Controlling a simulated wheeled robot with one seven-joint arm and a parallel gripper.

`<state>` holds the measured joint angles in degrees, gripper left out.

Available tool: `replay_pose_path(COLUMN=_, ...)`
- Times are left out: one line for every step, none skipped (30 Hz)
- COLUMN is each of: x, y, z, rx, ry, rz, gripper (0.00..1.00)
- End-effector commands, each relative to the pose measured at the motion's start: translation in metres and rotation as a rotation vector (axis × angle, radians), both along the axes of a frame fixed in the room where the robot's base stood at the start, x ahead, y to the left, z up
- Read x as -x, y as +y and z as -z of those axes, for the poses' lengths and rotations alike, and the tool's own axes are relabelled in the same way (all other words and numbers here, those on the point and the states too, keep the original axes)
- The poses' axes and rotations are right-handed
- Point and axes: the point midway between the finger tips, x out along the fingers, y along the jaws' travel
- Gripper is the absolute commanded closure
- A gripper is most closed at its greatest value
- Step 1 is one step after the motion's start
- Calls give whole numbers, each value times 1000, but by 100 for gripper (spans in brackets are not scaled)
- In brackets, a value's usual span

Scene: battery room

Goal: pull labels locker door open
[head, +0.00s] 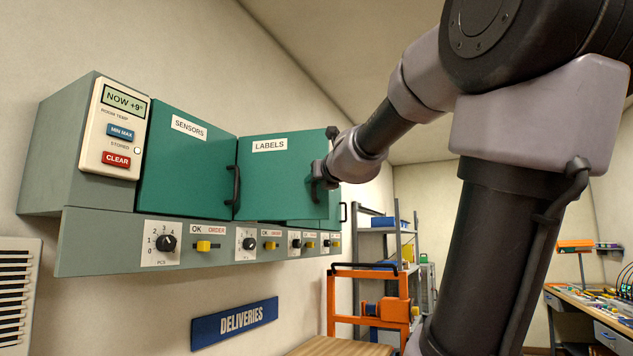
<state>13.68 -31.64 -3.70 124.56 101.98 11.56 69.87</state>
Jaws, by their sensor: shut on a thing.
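The labels locker door (275,185) is a green panel with a white LABELS sign, on the wall-mounted locker row in the head view. It stands partly open: its right edge is swung out from the row, with the left edge by the sensors door. My gripper (318,184) is at the right edge of this door, shut on its dark handle. My gripper's wrist hides part of that edge, and the fingers are small and partly hidden. The inside of the locker cannot be seen.
The sensors door (185,165) is shut, left of the labels door, with a dark handle (236,188). Below runs a grey panel (110,243) with knobs and yellow switches. An orange rack (385,300) and shelves (372,245) stand behind, and a workbench (590,318) is at far right.

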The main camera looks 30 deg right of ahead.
Motion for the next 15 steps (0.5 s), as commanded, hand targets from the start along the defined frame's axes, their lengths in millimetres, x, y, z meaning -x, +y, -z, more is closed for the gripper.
replay_pose_path(x=-1, y=4, z=-2, rx=1, ry=-3, rz=-9, gripper=100)
replay_pose_path(x=-1, y=4, z=-2, rx=1, ry=-4, rz=-9, gripper=100)
replay_pose_path(x=-1, y=4, z=-2, rx=1, ry=-4, rz=-10, gripper=100)
replay_pose_path(x=-1, y=5, z=-2, rx=1, ry=-4, rz=-10, gripper=100)
replay_pose_path(x=-1, y=5, z=-2, rx=1, ry=-4, rz=-10, gripper=100)
replay_pose_path(x=-1, y=5, z=-2, rx=1, ry=-4, rz=-10, gripper=100)
replay_pose_path(x=-1, y=5, z=-2, rx=1, ry=-4, rz=-10, gripper=100)
replay_pose_path(x=-1, y=5, z=-2, rx=1, ry=-4, rz=-10, gripper=100)
replay_pose_path(x=-1, y=5, z=-2, rx=1, ry=-4, rz=-10, gripper=100)
replay_pose_path(x=-1, y=5, z=-2, rx=1, ry=-4, rz=-10, gripper=100)
replay_pose_path(x=-1, y=4, z=-2, rx=1, ry=-4, rz=-10, gripper=71)
replay_pose_path(x=-1, y=4, z=-2, rx=1, ry=-4, rz=-9, gripper=70)
replay_pose_path(x=-1, y=4, z=-2, rx=1, ry=-3, rz=-8, gripper=70)
replay_pose_path(x=-1, y=3, z=-2, rx=1, ry=-3, rz=-7, gripper=70)
replay_pose_path(x=-1, y=3, z=-2, rx=1, ry=-3, rz=-7, gripper=70)
